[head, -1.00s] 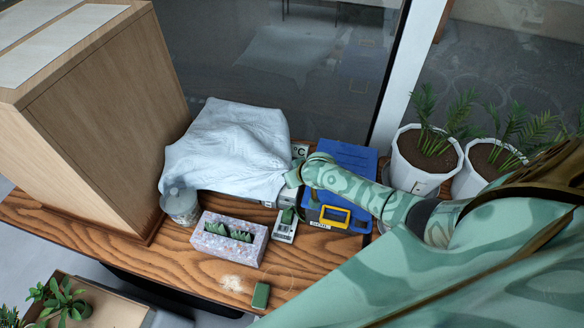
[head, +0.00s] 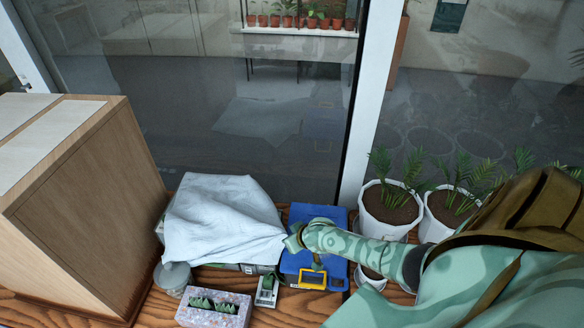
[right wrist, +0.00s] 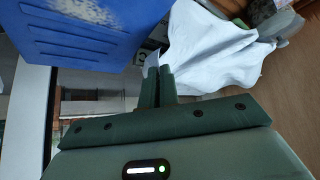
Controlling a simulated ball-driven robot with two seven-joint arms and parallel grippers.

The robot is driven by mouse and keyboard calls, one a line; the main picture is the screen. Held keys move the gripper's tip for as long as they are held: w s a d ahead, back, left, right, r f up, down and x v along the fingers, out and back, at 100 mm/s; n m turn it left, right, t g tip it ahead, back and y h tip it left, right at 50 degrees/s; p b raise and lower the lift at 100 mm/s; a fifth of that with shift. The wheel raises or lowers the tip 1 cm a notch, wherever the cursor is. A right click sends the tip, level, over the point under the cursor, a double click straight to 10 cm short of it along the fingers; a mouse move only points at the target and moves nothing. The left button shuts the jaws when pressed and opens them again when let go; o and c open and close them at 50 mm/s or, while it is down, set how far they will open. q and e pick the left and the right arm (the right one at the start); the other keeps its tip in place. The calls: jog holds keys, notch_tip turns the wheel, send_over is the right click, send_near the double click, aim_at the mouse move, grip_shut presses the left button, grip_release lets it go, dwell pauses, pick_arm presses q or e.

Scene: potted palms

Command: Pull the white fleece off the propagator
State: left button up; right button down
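The white fleece (head: 222,220) is draped over the propagator, whose dark lower edge (head: 247,268) shows beneath it; the rest is hidden. In the right wrist view the fleece (right wrist: 210,50) spreads out beyond the fingers. My right gripper (head: 292,242) is at the fleece's right corner, beside the blue case. In the right wrist view its two green fingers (right wrist: 156,80) are close together, with a pinch of white cloth between their tips. My left gripper is not in view.
A blue case (head: 326,224) with a yellow latch stands right of the fleece. A lidded jar (head: 173,279), a speckled box (head: 214,309) and a small meter (head: 267,290) stand in front. A wooden cabinet (head: 95,220) is at left, potted palms (head: 388,210) at right, glass behind.

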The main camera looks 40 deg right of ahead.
jog(key=s+r+p, duration=0.1)
jog(key=s+r, duration=0.3)
jog(key=r, duration=0.9)
jog(key=s+r+p, duration=0.1)
jog(key=s+r, duration=0.3)
jog(key=r, duration=0.9)
jog(key=shift+d, duration=0.15)
jog(key=shift+w, duration=0.1)
